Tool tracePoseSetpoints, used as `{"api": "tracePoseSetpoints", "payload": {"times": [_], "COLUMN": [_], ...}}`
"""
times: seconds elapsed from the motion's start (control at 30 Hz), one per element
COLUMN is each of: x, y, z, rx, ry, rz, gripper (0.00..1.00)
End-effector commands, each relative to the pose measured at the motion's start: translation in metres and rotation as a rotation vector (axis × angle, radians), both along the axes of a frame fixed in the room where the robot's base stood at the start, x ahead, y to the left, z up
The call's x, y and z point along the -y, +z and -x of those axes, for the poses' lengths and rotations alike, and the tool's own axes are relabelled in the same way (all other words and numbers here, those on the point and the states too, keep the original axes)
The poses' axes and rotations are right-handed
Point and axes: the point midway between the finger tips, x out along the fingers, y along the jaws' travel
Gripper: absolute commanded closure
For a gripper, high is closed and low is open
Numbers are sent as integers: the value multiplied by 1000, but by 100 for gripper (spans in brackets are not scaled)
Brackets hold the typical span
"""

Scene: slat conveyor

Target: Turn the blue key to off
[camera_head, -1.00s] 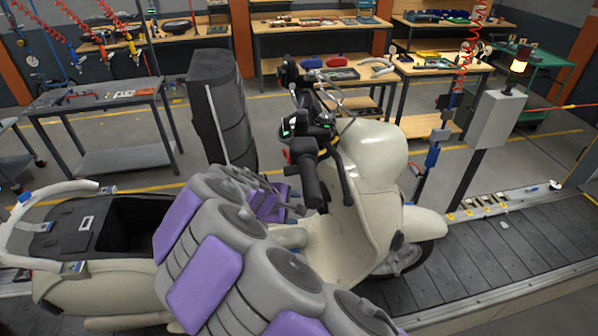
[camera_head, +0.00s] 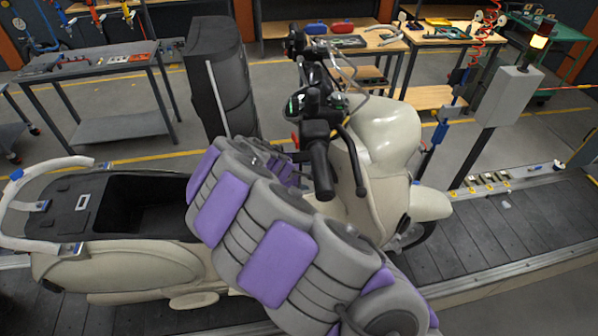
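A cream scooter (camera_head: 385,137) stands on the slat conveyor, its black handlebar (camera_head: 318,130) near the middle of the view. I cannot make out the blue key; the handlebar and my arm cover much of the front panel. My grey and purple arm reaches up from the lower right across the scooter. My gripper (camera_head: 291,160) is partly hidden behind my arm links, just left of the black handgrip (camera_head: 321,168). I cannot tell whether it touches anything or whether its fingers are open.
The scooter's open seat compartment (camera_head: 145,205) is at left. A tall black case (camera_head: 219,80) stands behind. A grey control box (camera_head: 507,95) on a post is at right. A grey table (camera_head: 95,75) stands back left.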

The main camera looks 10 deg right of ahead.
Motion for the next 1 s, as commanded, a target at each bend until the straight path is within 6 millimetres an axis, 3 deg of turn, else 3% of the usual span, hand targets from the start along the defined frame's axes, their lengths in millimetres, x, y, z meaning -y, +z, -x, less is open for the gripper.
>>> {"api": "tracePoseSetpoints", "payload": {"times": [0.17,0.33,0.93,0.97,1.0], "x": [12,9,5,5,6], "y": [-4,-3,-3,-3,-3], "z": [-2,-1,-1,-1,-1], "rx": [-2,0,0,-1,0], "ry": [-4,-3,-2,-2,-3], "rz": [-7,-5,-3,-2,-2], "gripper": [35,35,94,95,70]}}
